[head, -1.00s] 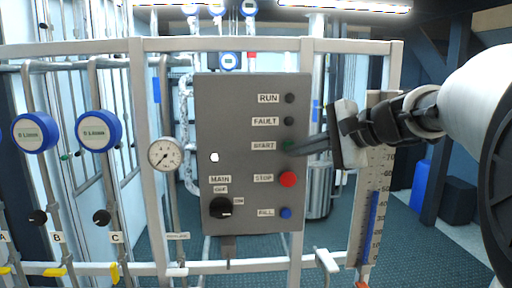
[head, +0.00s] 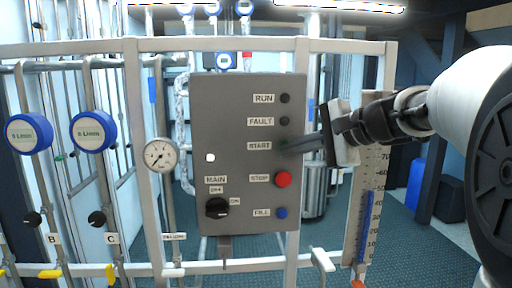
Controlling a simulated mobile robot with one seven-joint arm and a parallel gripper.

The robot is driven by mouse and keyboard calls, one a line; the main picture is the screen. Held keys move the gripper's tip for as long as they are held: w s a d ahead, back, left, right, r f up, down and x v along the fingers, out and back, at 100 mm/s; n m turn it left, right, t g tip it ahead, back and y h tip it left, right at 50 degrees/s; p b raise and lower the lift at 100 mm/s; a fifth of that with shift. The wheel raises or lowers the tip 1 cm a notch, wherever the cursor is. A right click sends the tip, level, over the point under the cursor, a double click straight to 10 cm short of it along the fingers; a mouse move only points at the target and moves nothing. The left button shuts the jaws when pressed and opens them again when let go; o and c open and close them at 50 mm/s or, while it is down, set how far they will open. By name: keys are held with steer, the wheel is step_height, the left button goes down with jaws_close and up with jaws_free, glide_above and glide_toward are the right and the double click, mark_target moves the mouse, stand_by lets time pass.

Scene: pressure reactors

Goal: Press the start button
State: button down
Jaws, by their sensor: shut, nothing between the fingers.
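The grey control panel (head: 240,120) stands upright on a white frame in the middle of the head view. The green start button (head: 283,145) sits right of the START label (head: 260,146), mostly covered by my gripper. My gripper (head: 288,148) comes in from the right with its fingers shut and empty. Its tips are at the start button in the picture; I cannot tell whether they touch it.
The red stop button (head: 283,179) is just below, with the blue fill button (head: 281,213) under it. A black main switch (head: 217,207) is at lower left. A pressure gauge (head: 160,155) and blue flow meters (head: 94,131) stand left. A scaled level column (head: 368,215) stands right.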

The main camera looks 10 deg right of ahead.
steer(key=shift+w, duration=0.45)
stand_by(0.4)
stand_by(0.3)
steer(key=shift+s, duration=0.9)
steer(key=shift+b, duration=0.3)
